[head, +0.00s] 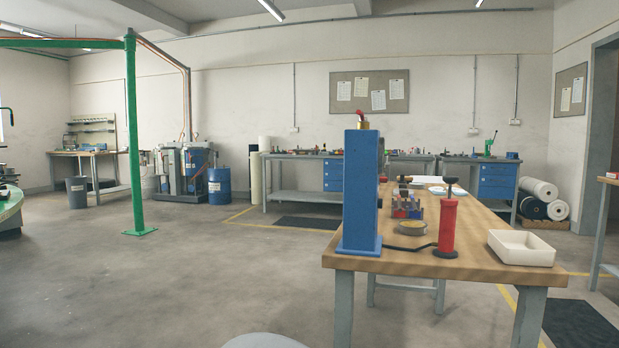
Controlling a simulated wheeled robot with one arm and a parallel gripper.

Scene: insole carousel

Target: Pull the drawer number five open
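No drawer number can be read from here. A blue drawer unit (334,176) hangs under the long workbench (264,178) at the back wall. A second blue drawer unit (497,182) is under the bench farther right. Their fronts look shut, but they are small and far off. Which of these, if either, holds drawer five I cannot tell. My gripper is not in view.
A wooden table (440,264) stands front right, bearing a blue column device (360,195), a red cylinder (448,228) and a white tray (521,248). A green post (134,140) rises at left. A blue barrel (219,185) stands behind. Open floor (215,265) lies between.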

